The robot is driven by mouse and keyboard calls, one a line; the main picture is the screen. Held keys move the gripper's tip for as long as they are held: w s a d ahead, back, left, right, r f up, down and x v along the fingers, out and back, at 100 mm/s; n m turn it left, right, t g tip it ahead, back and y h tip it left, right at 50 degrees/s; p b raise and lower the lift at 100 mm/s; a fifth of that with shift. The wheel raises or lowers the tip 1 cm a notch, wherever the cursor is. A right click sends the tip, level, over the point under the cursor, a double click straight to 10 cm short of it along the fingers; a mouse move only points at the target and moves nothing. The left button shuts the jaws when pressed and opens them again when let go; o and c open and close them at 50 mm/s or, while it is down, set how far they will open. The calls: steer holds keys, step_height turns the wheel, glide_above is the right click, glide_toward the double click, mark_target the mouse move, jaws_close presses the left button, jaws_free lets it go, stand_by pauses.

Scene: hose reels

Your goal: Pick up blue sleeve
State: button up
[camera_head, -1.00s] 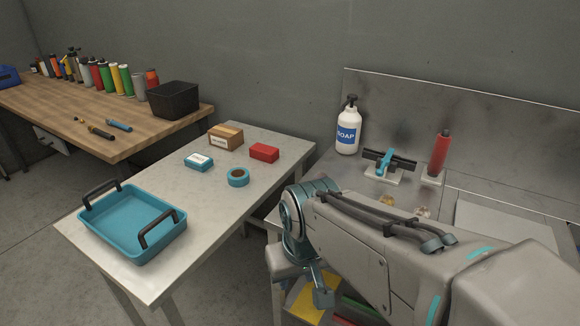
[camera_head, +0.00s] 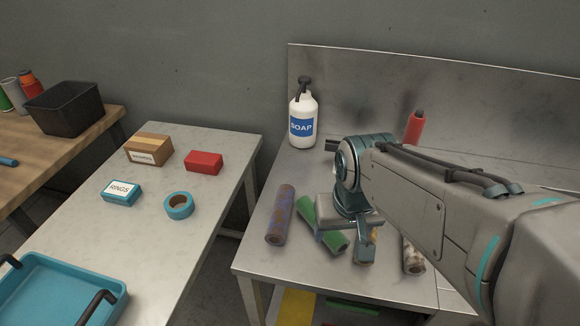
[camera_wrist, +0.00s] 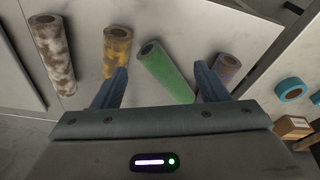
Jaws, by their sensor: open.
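The blue sleeve (camera_head: 280,215) is a blue-purple tube with rusty brown patches. It lies on the metal bench, left of the other sleeves. In the wrist view the blue sleeve (camera_wrist: 227,68) is at the right, partly hidden behind the right finger. My gripper (camera_head: 343,241) is open and empty above the bench, to the right of the blue sleeve. In the wrist view my gripper (camera_wrist: 161,72) points at the green sleeve (camera_wrist: 165,70), which shows between its fingers.
A yellow-brown sleeve (camera_wrist: 117,50) and a white-brown sleeve (camera_wrist: 54,52) lie farther along the bench. A soap bottle (camera_head: 303,118) stands behind the blue sleeve. A side table (camera_head: 215,222) with boxes, tape and a blue tray is at the left, across a gap.

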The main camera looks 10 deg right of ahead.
steer(key=w+a+r+m+g+p, duration=0.1)
steer(key=w+a+r+p, duration=0.3)
steer(key=w+p, duration=0.15)
steer(key=m+g+p, duration=0.1)
steer(key=m+p, duration=0.1)
steer(key=p, duration=0.3)
glide_above(279, 215)
step_height(279, 215, down, 9)
steer(key=shift+s+d+r, duration=0.1)
steer(key=shift+d+r, duration=0.05)
steer(key=shift+f+p, duration=0.4)
steer(key=shift+f, duration=2.15)
steer(key=c, duration=1.1)
